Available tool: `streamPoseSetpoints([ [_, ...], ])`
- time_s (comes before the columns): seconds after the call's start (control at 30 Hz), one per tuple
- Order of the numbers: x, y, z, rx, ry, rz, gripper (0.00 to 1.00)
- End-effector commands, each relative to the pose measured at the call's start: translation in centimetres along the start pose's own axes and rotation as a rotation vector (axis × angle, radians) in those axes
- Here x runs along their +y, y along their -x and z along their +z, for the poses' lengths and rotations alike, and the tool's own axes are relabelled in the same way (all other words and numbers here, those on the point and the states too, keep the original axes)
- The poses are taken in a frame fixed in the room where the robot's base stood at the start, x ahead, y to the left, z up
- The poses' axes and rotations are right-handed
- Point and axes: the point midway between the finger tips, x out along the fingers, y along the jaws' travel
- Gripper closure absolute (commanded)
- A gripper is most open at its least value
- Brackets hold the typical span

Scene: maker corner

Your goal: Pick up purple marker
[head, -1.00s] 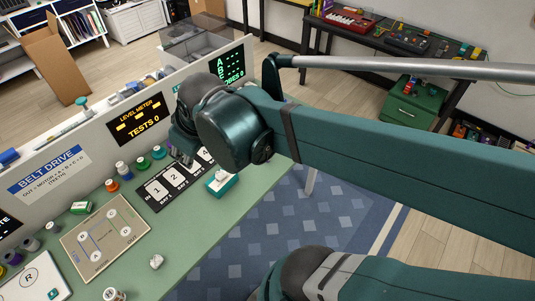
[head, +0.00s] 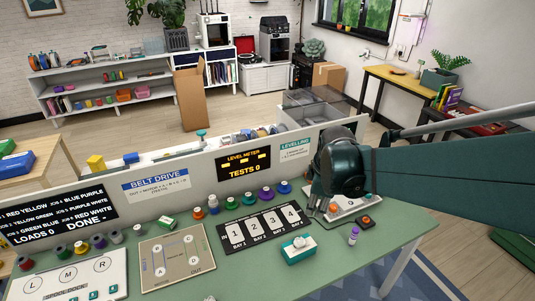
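A small upright object with a purple end and a pale body, which looks like the purple marker (head: 354,236), stands on the green bench near its right front edge. My gripper (head: 318,210) points down over the bench's right part, to the left of the marker and apart from it. My dark wrist hides most of the gripper, so its opening and anything in it cannot be made out.
A white device (head: 349,204) and a small dark box with an orange button (head: 366,222) lie close to my gripper. A teal-and-white block (head: 298,249) sits before the black numbered bay board (head: 262,228). Coloured spools line the upright panel (head: 200,182).

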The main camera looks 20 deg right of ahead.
Motion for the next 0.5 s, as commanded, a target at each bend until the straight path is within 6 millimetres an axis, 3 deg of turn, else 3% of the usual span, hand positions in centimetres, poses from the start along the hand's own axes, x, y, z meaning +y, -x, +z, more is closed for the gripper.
streamPoseSetpoints([
  [0.5, 3.8, -7.4, 7.5, -0.044, 0.319, -0.122, 0.66],
])
